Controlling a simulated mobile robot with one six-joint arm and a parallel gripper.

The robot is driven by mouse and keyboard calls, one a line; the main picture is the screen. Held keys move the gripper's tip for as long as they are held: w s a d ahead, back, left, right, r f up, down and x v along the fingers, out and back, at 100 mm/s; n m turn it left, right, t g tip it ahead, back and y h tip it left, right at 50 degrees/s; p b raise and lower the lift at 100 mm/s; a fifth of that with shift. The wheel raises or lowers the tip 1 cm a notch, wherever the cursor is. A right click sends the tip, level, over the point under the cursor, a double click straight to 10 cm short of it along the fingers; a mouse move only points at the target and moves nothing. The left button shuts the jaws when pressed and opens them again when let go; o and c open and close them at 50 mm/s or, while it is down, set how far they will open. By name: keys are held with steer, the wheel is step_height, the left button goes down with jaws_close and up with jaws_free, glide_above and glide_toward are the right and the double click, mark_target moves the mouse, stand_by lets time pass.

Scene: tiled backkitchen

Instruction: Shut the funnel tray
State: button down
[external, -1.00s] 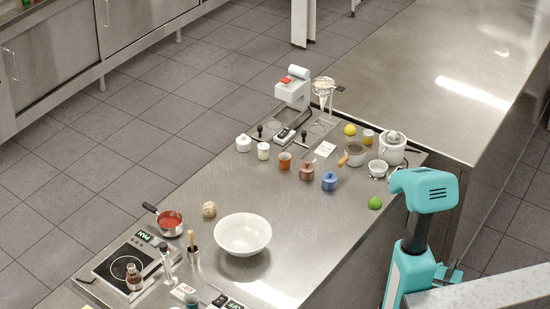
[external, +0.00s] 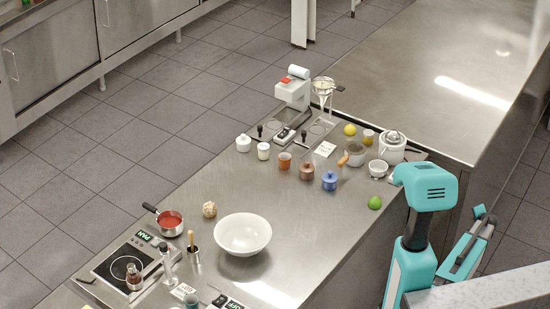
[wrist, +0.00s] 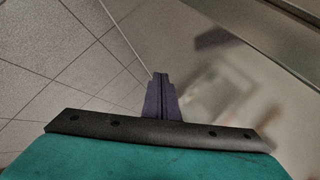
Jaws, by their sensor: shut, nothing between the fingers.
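A clear glass funnel-shaped vessel (external: 323,88) stands upright at the far end of the steel counter, beside a white machine (external: 293,90) with a red patch on top. I cannot make out a separate tray at the funnel or whether one is open. In the wrist view my gripper (wrist: 161,78) is shut and empty, its dark fingers together. It points past tiled floor and a blurred steel surface, touching nothing that I can see. In the external view my arm shows at the right, away from the funnel; I cannot clearly make out the fingers there.
The near counter holds a white bowl (external: 243,234), a red-filled pan (external: 170,223), a blue pot (external: 329,180), a white kettle (external: 392,147) and a lime (external: 375,202). A bare steel counter (external: 420,80) lies behind. Tiled floor is free at left.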

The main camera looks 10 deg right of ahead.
steer(key=w+d+r+n+t+h+p, duration=0.1)
steer(key=w+d+r, duration=0.3)
steer(key=r, duration=0.8)
steer(key=w+d+r+n+h+p, duration=0.15)
steer(key=d+r, duration=0.35)
steer(key=r, duration=0.6)
steer(key=w+d+r+n+t, duration=0.15)
steer(key=w+d+r, duration=0.3)
steer(key=r, duration=0.75)
step_height(320, 180, up, 11)
steer(key=w+a+n+p, duration=0.2)
steer(key=w, duration=0.1)
steer(key=w+a+f+n+g+y+p, duration=0.15)
steer(key=w+a+n+y, duration=0.35)
steer(key=a, duration=1.2)
steer(key=w+a+n+g+y+p, duration=0.25)
steer(key=w+a, duration=0.35)
steer(key=a, duration=1.2)
steer(key=s+a+n+g+y+p, duration=0.2)
steer(key=a+n, duration=0.2)
steer(key=a, duration=1.2)
steer(key=s+a+n+g+y+p, duration=0.3)
steer(key=a, duration=1.4)
steer(key=shift+r+n, duration=0.15)
steer(key=shift+n, duration=0.2)
